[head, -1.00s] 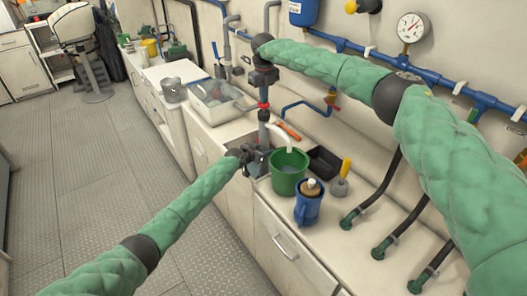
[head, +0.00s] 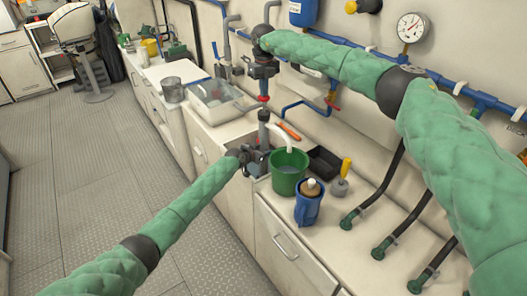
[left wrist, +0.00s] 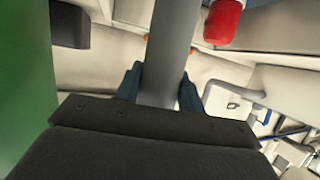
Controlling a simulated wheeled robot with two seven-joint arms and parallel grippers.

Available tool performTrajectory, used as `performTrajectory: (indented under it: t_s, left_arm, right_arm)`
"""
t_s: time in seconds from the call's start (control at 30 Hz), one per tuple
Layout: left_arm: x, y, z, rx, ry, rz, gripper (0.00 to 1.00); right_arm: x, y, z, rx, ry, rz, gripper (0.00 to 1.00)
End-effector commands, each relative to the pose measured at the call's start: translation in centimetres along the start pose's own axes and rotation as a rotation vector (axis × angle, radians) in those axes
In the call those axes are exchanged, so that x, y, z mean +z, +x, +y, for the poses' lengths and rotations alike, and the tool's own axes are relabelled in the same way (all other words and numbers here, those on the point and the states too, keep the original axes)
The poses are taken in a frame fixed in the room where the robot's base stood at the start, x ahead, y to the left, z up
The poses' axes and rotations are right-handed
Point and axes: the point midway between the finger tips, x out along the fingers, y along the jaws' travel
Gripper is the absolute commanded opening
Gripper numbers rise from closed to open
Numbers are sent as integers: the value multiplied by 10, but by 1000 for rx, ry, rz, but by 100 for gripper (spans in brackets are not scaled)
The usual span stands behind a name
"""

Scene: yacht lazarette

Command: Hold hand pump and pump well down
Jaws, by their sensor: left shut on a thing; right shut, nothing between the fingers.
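The hand pump (head: 264,133) is an upright grey tube with a red part near its top, beside the green bucket (head: 289,174). A pale spout (head: 283,138) curves from the pump side into the bucket, where liquid shows. My left gripper (head: 258,160) is shut around the lower pump tube. In the left wrist view the grey tube (left wrist: 168,55) stands between its fingers, with a red end (left wrist: 222,20) beside it. My right gripper (head: 263,75) is shut and empty, directly above the red part. Contact with the pump top cannot be told.
Blue pipes run along the wall. The floor at left is clear.

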Motion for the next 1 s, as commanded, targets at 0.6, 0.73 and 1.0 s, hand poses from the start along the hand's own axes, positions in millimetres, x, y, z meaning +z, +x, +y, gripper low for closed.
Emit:
performTrajectory:
  t_s: [0.6, 0.73, 1.0]
  left_arm:
    - [-1, 0, 0, 0, 0, 1, 7]
    - [-1, 0, 0, 0, 0, 1, 7]
    - [-1, 0, 0, 0, 0, 1, 7]
  right_arm:
    - [0, 18, 0, 1, 0, 1, 0]
    - [0, 23, 0, 1, 0, 1, 0]
    - [0, 32, 0, 1, 0, 2, 0]
